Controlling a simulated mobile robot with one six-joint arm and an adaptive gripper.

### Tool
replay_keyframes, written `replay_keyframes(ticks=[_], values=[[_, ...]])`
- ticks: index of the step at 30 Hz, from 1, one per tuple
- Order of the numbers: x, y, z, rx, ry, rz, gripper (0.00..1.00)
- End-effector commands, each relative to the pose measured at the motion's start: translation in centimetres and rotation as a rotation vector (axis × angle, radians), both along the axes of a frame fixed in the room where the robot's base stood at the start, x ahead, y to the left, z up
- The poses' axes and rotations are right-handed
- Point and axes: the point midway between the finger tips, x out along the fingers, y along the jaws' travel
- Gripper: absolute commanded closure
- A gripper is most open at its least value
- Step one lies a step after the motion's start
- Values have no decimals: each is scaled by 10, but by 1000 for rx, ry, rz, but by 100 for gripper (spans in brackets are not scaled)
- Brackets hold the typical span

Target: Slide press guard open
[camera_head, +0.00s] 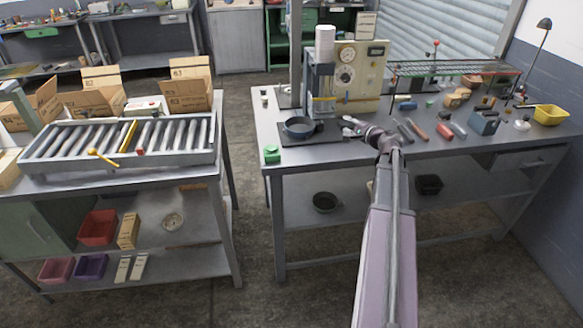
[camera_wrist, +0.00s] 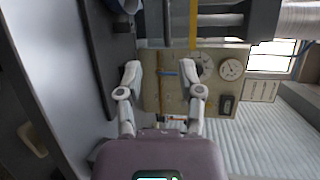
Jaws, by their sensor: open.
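The press (camera_head: 312,80) stands on the right-hand workbench, a grey-blue frame with a white cylinder on top. A yellow bar (camera_head: 323,99) crosses its front; it also shows in the wrist view (camera_wrist: 193,25). I cannot make out a separate guard panel or tell how far it is open. A dark blue round pan (camera_head: 299,127) sits on a dark plate at the press's front. My gripper (camera_head: 352,124) is just right of the pan, above the bench. In the wrist view its two fingers (camera_wrist: 160,76) are spread and empty, apart from the yellow bar.
A beige gauge panel (camera_head: 360,77) stands behind the press. Loose tools (camera_head: 418,131) lie right of my gripper, below a wire rack (camera_head: 445,68). A green item (camera_head: 271,153) sits at the bench's front left corner. A roller conveyor (camera_head: 90,147) stands on the left bench, across an aisle.

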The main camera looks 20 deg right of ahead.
Motion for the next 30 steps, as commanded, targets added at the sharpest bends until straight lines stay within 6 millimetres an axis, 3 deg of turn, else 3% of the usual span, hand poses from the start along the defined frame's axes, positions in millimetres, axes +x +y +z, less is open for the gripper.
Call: replay_keyframes(ticks=[3,30], values=[[-16,-2,4,1,-1,-2,52],[-9,116,-40,-218,175,268,52]])
